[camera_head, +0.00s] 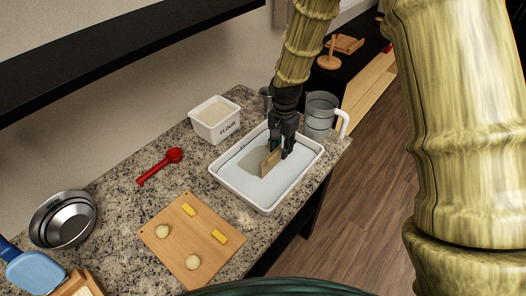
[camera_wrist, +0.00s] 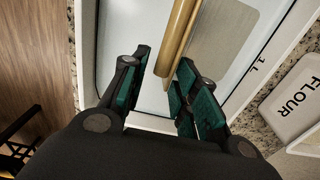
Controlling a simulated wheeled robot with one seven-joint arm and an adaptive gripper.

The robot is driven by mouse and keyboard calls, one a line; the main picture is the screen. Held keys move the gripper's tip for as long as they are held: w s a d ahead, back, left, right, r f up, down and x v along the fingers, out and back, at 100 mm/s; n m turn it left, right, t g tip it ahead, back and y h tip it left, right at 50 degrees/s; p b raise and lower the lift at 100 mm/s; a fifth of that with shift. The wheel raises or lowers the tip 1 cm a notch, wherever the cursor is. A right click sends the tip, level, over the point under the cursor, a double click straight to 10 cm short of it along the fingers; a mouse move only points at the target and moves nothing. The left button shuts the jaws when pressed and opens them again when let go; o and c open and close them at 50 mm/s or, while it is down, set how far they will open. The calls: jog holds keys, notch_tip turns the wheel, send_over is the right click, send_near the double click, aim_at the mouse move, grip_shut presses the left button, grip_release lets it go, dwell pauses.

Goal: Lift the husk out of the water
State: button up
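The tan husk (camera_head: 270,161) is a thin plate standing on edge in the white tray (camera_head: 226,185) of pale water. Its lower edge meets the water; I cannot tell how deep it sits. In the wrist view the husk (camera_wrist: 178,42) appears edge-on, as a narrow tan strip. My gripper (camera_head: 279,146) points down into the tray at the husk's upper right end. In the wrist view my gripper (camera_wrist: 165,62) has its two teal-padded fingers apart, with the husk's near end between the tips. A gap shows beside the left finger; contact on the right is unclear.
A clear jug (camera_head: 320,115) stands close behind the tray, right of my gripper. A flour tub (camera_head: 214,120) stands back left. A red scoop (camera_head: 160,166), a wooden board (camera_head: 180,245) with dough pieces and metal bowls (camera_head: 63,218) lie left. The counter edge is right.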

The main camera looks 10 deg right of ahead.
aim_at(280, 156)
jog(key=shift+w+a+f+p, duration=0.15)
jog(key=shift+f+p, duration=0.7)
jog(key=shift+f, duration=1.6)
grip_shut()
